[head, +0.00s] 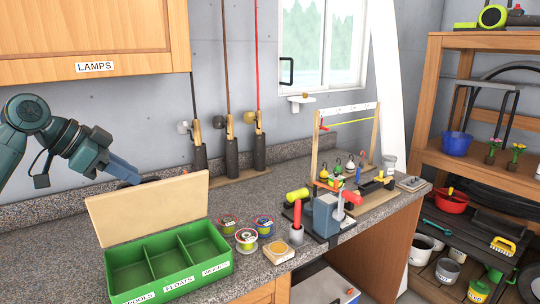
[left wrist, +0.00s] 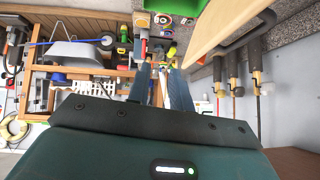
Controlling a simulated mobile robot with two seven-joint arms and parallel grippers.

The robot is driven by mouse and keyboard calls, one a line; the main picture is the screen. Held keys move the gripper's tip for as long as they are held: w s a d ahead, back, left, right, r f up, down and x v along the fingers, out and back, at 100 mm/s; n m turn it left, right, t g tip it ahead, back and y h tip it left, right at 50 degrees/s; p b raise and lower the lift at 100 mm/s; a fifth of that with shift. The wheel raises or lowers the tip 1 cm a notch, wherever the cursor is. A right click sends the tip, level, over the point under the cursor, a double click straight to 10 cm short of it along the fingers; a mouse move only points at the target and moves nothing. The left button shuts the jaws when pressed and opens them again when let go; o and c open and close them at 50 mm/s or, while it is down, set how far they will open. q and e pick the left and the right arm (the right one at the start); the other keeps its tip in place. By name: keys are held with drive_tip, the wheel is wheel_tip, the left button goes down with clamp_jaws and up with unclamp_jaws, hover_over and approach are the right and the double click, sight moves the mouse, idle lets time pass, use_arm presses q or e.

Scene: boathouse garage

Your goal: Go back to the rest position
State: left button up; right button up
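My left arm comes in from the left in the head view. Its blue-grey left gripper (head: 126,171) points down and to the right, above the back of the counter and behind the raised tan lid. In the left wrist view its two fingers (left wrist: 162,88) stand apart with a gap between them, and I see nothing held in it. My right gripper is in neither view.
A green compartment box (head: 168,267) with a raised tan lid (head: 148,208) stands on the speckled counter (head: 60,258). Fishing rods (head: 230,150) stand by the wall. The lamps cabinet (head: 95,38) hangs above the arm. A shelf rack (head: 480,45) is at right.

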use_arm(q)
drive_tip(key=s+d+f+n+g+y, duration=0.1)
drive_tip(key=s+d+f, duration=0.3)
drive_tip(key=f, duration=0.5)
drive_tip(key=s+d+f+y, duration=0.1)
drive_tip(key=s+d+f, duration=0.2)
drive_tip(key=f, duration=0.6)
drive_tip(key=s+d+f+n+g, duration=0.1)
drive_tip(key=s+d+f, duration=0.3)
drive_tip(key=f, duration=0.5)
drive_tip(key=s+d+f+n+y, duration=0.1)
drive_tip(key=s+f+n+y, duration=0.15)
drive_tip(key=s+f, duration=0.6)
drive_tip(key=s+a+n+y, duration=0.1)
drive_tip(key=s+a+n, duration=0.15)
drive_tip(key=s, duration=0.55)
drive_tip(key=s+a+n+y, duration=0.1)
drive_tip(key=s+n, duration=0.2)
drive_tip(key=s, duration=0.5)
drive_tip(key=w+d+f+m+t+h, duration=0.1)
drive_tip(key=w+d+f+t+h, duration=0.1)
drive_tip(key=w+d+f+t, duration=0.3)
wheel_tip(320, 180, down, 4)
drive_tip(key=shift+w+d+f+t+h, duration=0.1)
drive_tip(key=shift+w+d+t+h, duration=0.2)
drive_tip(key=shift+w+t, duration=0.35)
